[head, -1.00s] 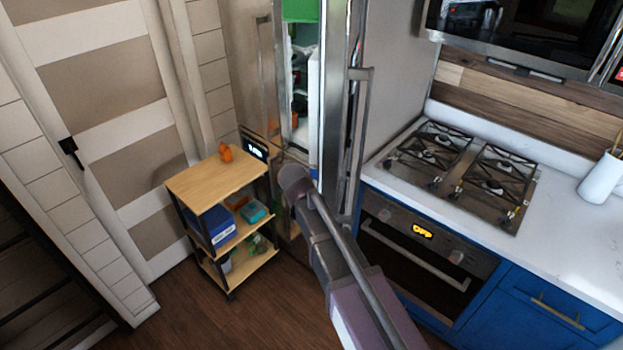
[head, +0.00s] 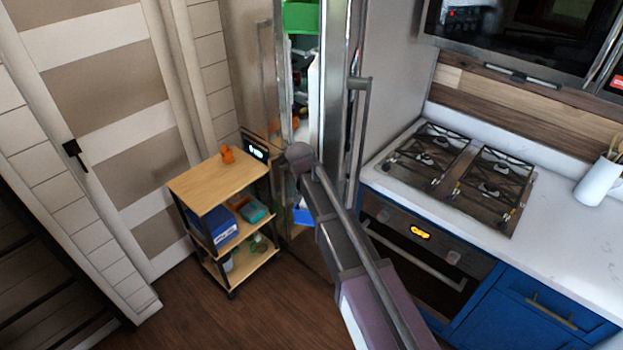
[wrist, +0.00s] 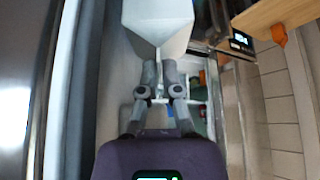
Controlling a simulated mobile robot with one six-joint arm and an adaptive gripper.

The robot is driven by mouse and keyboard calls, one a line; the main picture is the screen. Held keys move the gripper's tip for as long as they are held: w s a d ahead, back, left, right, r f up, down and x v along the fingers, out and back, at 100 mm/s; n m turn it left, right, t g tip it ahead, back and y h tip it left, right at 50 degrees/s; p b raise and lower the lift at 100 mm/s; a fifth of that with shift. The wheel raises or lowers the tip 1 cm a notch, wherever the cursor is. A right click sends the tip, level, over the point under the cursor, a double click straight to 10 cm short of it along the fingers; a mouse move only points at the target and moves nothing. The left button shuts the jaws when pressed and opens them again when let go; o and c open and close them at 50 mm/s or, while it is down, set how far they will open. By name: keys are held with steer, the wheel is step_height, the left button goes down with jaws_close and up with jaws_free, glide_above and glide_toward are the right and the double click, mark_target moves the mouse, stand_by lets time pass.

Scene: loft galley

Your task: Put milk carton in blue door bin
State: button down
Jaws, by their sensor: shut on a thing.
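A white boxy carton (wrist: 158,18), apparently the milk carton, is at the top of the wrist view. My gripper (wrist: 160,72) is shut on its near end, with the fingers close together. The label side of the carton does not show. In the head view the gripper and carton are hidden behind my arm at the fridge opening. A blue bin (head: 303,216) shows low in the opening, partly covered by my arm. A green bin (head: 300,16) is high on the same side.
The fridge door with its handle (head: 358,130) stands at the right of the narrow opening. A wooden cart (head: 217,182) stands close on the left, with a small orange item (head: 227,155) on top. The stove (head: 455,175) is at the right. The floor in front is clear.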

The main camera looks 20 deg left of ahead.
steer(key=shift+w+f+b, duration=0.1)
steer(key=shift+f+b, duration=0.7)
steer(key=shift+b, duration=0.15)
steer(key=c, duration=0.8)
jaws_free()
steer(key=shift+f, duration=0.1)
steer(key=shift+r, duration=0.2)
steer(key=p+v, duration=0.3)
steer(key=shift+r, duration=0.1)
steer(key=p+v, duration=0.7)
steer(key=v, duration=0.1)
steer(key=shift+s+r, duration=0.2)
steer(key=shift+r, duration=0.15)
